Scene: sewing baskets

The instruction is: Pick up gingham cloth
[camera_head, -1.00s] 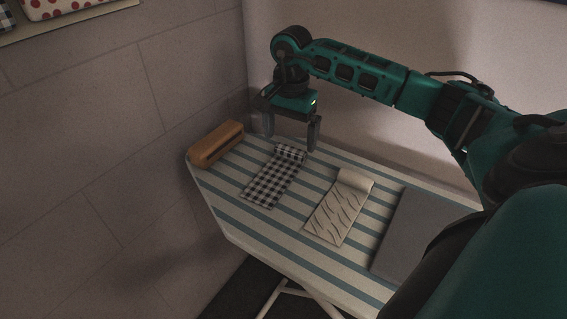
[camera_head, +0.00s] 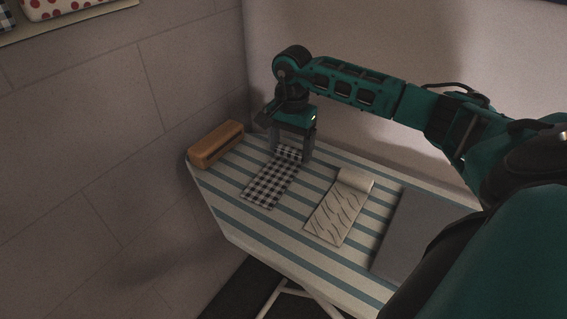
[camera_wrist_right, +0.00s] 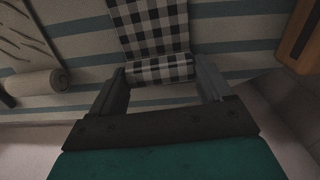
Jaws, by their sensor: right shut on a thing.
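The black-and-white gingham cloth (camera_head: 268,186) lies on the striped ironing board (camera_head: 232,220), flat at the near end and rolled at the far end. My right gripper (camera_head: 290,157) is down at the rolled end, with one finger on each side of it. In the right wrist view the gingham cloth (camera_wrist_right: 158,69) shows its roll between the two fingertips of my right gripper (camera_wrist_right: 160,78), which is shut on it. The cloth still rests on the board. My left gripper is not in view.
A brown wooden block (camera_head: 215,146) lies left of the cloth. A cream cloth with dark streaks (camera_head: 338,212), also partly rolled, lies to the right. A grey pad (camera_head: 420,235) lies further right. Walls stand close behind and left of the board.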

